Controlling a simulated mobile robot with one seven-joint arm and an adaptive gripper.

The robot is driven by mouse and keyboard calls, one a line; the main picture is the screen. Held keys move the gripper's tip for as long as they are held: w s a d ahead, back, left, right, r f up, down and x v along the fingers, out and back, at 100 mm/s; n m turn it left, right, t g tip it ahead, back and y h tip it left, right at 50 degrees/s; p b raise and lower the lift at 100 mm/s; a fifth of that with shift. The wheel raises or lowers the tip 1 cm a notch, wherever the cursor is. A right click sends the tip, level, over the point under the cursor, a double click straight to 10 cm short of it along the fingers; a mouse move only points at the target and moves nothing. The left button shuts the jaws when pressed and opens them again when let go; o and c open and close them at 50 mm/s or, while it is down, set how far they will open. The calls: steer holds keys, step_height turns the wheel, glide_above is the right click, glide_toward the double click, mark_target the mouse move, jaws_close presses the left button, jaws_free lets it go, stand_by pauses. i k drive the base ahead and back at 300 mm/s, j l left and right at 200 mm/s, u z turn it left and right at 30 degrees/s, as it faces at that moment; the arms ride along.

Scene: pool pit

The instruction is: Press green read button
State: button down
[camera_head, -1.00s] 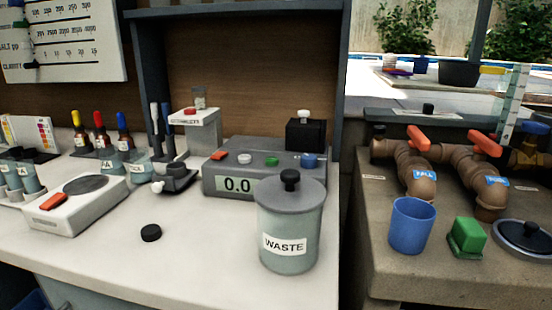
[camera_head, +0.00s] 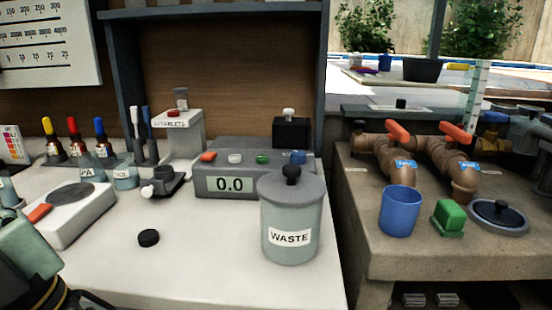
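The green button (camera_head: 262,160) sits on the top ledge of the grey meter (camera_head: 281,182), between a white button (camera_head: 235,159) and a blue knob (camera_head: 298,157). A red button (camera_head: 208,157) is at the left end of the same row. The meter's display (camera_head: 230,184) reads 0.0. Part of my arm shows at the lower left corner, well apart from the meter. The fingers of my gripper are not visible.
A lidded waste jar (camera_head: 291,222) stands in front of the meter's right part. A black cap (camera_head: 148,237) and a small dark holder (camera_head: 163,184) lie left of it. A white scale (camera_head: 70,215) is further left. The front middle of the counter is clear.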

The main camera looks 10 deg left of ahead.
mark_target(261, 159)
steer(key=k+j+z, duration=0.1)
steer(key=j, duration=0.3)
steer(key=k+j+z, duration=0.15)
steer(key=j, duration=0.2)
steer(key=k+j+z, duration=0.1)
steer(key=j, duration=0.25)
steer(key=k+j, duration=0.15)
steer(key=j, duration=0.2)
steer(key=k+j, duration=0.15)
steer(key=j, duration=0.25)
steer(key=k+j, duration=0.2)
steer(key=j, duration=0.15)
steer(key=k+j, duration=0.15)
steer(key=j, duration=0.2)
steer(key=i, duration=1)
steer(key=z, duration=0.05)
